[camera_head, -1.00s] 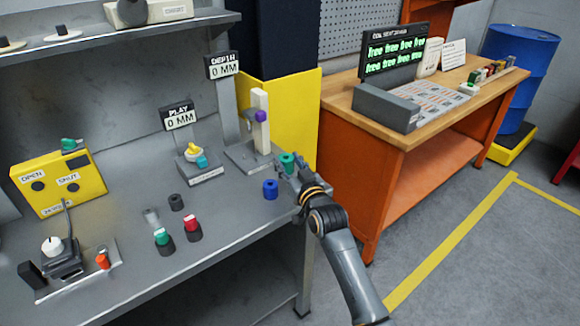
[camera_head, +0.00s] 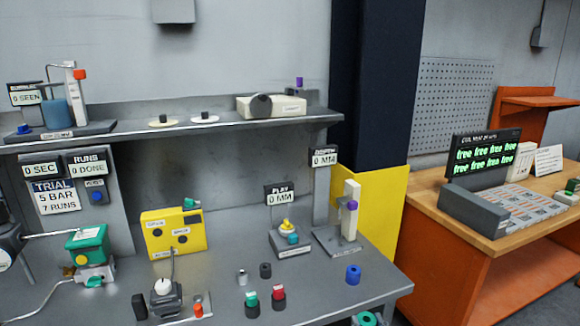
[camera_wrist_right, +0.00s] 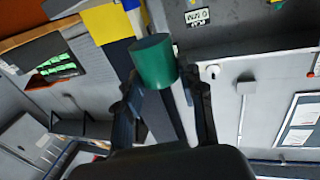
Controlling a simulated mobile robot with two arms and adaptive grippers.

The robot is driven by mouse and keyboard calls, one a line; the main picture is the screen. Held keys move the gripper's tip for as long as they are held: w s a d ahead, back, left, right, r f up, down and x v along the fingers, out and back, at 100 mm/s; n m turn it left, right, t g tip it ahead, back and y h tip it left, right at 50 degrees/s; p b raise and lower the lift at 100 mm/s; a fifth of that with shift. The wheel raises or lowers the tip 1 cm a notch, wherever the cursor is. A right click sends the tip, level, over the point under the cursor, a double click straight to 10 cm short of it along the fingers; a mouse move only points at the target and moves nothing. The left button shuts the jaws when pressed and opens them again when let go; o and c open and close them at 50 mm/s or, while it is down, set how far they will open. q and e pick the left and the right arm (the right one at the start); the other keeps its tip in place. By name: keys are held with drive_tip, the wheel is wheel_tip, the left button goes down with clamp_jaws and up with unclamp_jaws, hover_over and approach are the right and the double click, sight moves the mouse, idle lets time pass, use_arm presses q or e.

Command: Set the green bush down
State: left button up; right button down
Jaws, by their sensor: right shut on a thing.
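The green bush (camera_wrist_right: 153,62) is held between the fingers of my right gripper (camera_wrist_right: 165,95) in the right wrist view, with its rounded side and top showing. In the head view only the tip of my right gripper (camera_head: 368,322) shows at the bottom edge, with the green bush (camera_head: 366,319) in it, at the bench's front right. The grey bench (camera_head: 345,298) has a bare patch around the blue bush (camera_head: 353,275). My left gripper is out of view.
A black bush (camera_head: 265,270), a small grey piece (camera_head: 242,277), and green-topped (camera_head: 251,300) and red-topped (camera_head: 278,296) pieces stand on the bench. The PLAY gauge (camera_head: 290,243) and DEPTH gauge (camera_head: 343,230) stand behind. An orange workbench (camera_head: 450,272) stands to the right.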

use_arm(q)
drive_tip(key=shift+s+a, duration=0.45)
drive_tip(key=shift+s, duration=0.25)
use_arm(e)
drive_tip(key=s+r, duration=0.2)
drive_tip(key=s, duration=0.7)
drive_tip(key=s+d+r+h, duration=0.1)
drive_tip(key=s+r, duration=0.1)
drive_tip(key=s, duration=0.7)
drive_tip(key=shift+s+m+h, duration=0.15)
drive_tip(key=shift+m+h, duration=0.15)
drive_tip(key=shift+m, duration=0.1)
drive_tip(key=shift+f, duration=0.1)
drive_tip(key=w+a+f+y, duration=0.1)
drive_tip(key=w+f, duration=0.1)
drive_tip(key=w, duration=0.7)
drive_tip(key=w+f, duration=0.2)
drive_tip(key=w, duration=0.6)
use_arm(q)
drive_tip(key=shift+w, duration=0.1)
use_arm(e)
drive_tip(key=w+d+r, duration=0.1)
drive_tip(key=w+r, duration=0.2)
drive_tip(key=w, duration=0.5)
drive_tip(key=w+d+r+n, duration=0.1)
drive_tip(key=w+r, duration=0.2)
drive_tip(key=w, duration=0.6)
drive_tip(key=shift+d+y, duration=0.15)
drive_tip(key=shift+y, duration=0.15)
drive_tip(key=shift+s, duration=0.1)
